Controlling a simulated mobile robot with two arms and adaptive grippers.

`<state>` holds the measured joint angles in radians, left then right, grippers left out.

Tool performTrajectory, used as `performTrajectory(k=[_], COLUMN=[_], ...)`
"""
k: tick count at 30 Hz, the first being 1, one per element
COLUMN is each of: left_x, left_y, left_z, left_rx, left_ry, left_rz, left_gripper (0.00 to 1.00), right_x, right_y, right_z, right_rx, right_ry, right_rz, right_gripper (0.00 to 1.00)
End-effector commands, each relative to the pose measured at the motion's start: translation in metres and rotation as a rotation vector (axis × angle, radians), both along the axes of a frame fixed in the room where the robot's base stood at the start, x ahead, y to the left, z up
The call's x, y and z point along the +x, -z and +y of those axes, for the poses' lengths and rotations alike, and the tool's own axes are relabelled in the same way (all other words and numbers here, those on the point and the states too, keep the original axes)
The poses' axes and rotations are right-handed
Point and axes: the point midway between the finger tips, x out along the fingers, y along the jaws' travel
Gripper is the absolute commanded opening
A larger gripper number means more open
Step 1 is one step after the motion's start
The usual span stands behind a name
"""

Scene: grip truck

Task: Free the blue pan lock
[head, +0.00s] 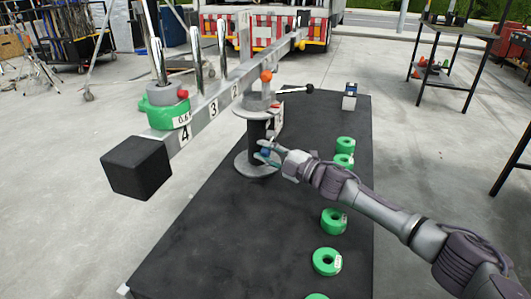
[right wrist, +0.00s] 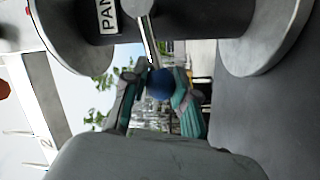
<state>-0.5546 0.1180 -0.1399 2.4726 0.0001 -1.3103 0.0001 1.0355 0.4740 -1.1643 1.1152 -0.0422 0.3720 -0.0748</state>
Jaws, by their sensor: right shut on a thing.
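The blue pan lock is a round blue knob on a thin metal rod, clear in the right wrist view (right wrist: 160,84) and small in the head view (head: 265,152). The rod runs to the dark column of the balance stand (head: 257,164), beside a label that reads "PAN". My right gripper (head: 263,151) has its teal-padded fingers on both sides of the knob, shut on it. The fingers also show in the right wrist view (right wrist: 160,90). In the head view the fingers hide part of the knob. My left gripper is not in view.
A numbered beam (head: 222,93) with a black block (head: 137,167) and a green weight (head: 163,113) extends above the stand. Several green ring weights, one here (head: 327,261), lie along the right side of the black table (head: 190,262). The table's front left is clear.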

Motion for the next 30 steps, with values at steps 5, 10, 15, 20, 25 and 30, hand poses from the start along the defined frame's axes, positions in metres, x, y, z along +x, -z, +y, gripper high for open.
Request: performTrajectory(k=[5,10,15,20,25,30], left_x=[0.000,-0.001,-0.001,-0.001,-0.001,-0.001], left_y=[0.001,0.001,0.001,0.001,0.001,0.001], left_z=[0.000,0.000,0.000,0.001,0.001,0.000], left_rx=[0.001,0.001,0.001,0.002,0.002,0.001], left_ry=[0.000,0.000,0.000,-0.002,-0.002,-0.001], left_rz=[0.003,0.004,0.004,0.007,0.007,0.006], left_gripper=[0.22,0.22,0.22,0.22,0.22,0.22], right_x=[0.000,0.000,0.000,-0.002,-0.017,-0.040], right_y=[0.008,0.006,0.004,0.004,0.006,0.009], right_z=[-0.002,-0.002,-0.001,-0.004,-0.024,-0.053], right_rx=[-0.006,-0.005,-0.003,-0.002,-0.004,-0.004], right_ry=[0.008,0.006,0.004,0.004,0.005,0.005], right_rz=[0.015,0.012,0.008,0.007,0.009,0.009], right_gripper=[0.31,0.54,0.54,0.54,0.54,0.54])
